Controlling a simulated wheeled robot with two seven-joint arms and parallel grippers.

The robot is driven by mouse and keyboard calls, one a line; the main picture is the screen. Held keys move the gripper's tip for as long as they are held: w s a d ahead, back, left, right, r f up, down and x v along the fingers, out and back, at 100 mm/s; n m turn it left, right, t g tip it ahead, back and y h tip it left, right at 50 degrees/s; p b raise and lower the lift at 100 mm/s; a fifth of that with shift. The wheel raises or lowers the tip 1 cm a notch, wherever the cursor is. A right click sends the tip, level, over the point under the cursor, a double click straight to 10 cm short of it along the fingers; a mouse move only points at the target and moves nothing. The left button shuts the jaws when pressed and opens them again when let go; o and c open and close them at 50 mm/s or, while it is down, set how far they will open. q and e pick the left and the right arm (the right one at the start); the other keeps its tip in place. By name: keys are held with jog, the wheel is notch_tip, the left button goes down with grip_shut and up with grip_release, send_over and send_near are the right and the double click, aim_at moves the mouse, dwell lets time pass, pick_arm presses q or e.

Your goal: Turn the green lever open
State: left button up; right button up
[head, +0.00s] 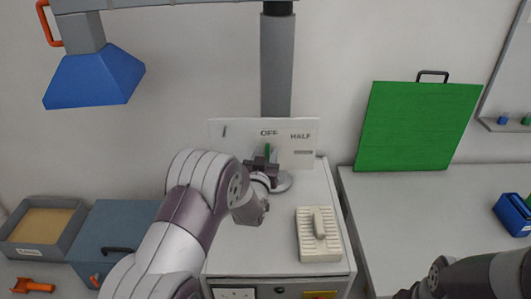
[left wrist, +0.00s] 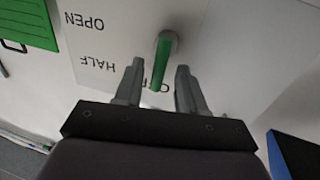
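The green lever (head: 268,151) stands upright against a white panel (head: 225,133), pointing at the OFF label. In the left wrist view the lever (left wrist: 163,62) runs from a round grey pivot to between my fingertips. My left gripper (head: 263,163) is at the lever. In the left wrist view this gripper (left wrist: 160,68) is open, one finger on each side of the lever, with visible gaps. HALF and OPEN labels show upside down there. My right arm is at the lower right of the head view; its fingers are too unclear to judge.
A white cabinet (head: 240,262) carries the panel, and a ribbed cream block (head: 306,237) with a handle sits on its top. A green board (head: 415,125) leans on the wall at right. A blue hood (head: 95,78) hangs at upper left.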

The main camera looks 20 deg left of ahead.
pick_arm(q)
jog(key=shift+w+f, duration=0.15)
jog(key=shift+w, duration=0.1)
jog(key=shift+w+d, duration=0.1)
jog(key=shift+c, duration=1)
grip_shut()
